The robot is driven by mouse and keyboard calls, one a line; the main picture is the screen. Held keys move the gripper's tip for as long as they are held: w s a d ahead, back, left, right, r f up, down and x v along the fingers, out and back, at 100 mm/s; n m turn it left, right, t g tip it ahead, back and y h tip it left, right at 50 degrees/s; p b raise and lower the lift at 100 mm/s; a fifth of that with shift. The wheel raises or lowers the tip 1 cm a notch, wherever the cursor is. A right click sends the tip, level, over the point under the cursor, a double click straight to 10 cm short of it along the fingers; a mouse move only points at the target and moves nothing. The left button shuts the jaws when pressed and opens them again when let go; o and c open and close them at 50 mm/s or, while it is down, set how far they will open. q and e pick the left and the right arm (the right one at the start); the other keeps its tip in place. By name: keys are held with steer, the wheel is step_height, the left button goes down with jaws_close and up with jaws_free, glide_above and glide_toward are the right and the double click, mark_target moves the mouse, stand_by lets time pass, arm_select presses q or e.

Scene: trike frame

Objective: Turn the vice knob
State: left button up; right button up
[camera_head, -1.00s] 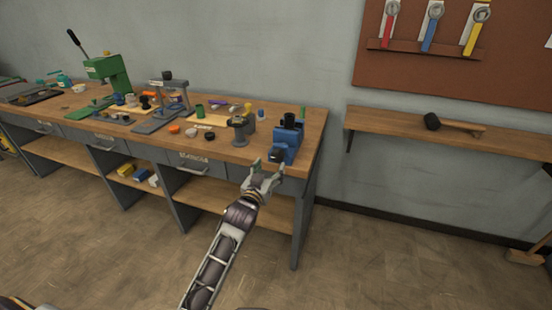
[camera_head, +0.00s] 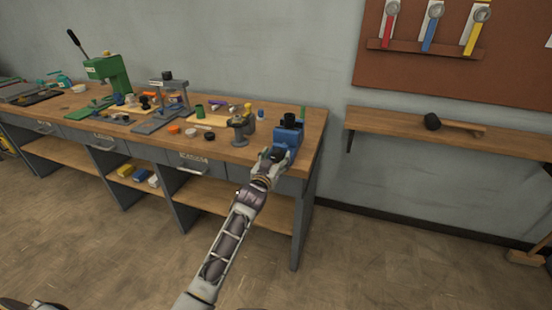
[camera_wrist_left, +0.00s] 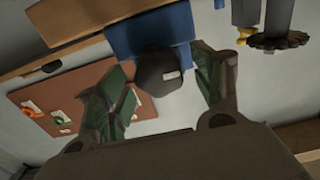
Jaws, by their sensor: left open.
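The blue vice (camera_head: 289,131) stands at the right front corner of the wooden workbench. In the left wrist view its blue body (camera_wrist_left: 150,30) is at the top, with the dark, rounded vice knob (camera_wrist_left: 158,74) projecting from it. My left gripper (camera_head: 274,156) is at the front of the vice, at the bench's front edge. It is open, with one green-padded finger on each side of the knob in the left wrist view (camera_wrist_left: 163,85). I cannot tell whether either finger touches the knob. My right gripper is not in view.
A grey fixture (camera_head: 240,130) stands on the bench just left of the vice. Farther left are several small parts, a grey press (camera_head: 172,95) and a green press (camera_head: 108,72). A wall shelf (camera_head: 390,125) holds a mallet on the right. Floor before the bench is clear.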

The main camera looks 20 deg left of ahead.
arm_select(q)
steer(key=shift+w, duration=0.1)
steer(key=c, duration=1)
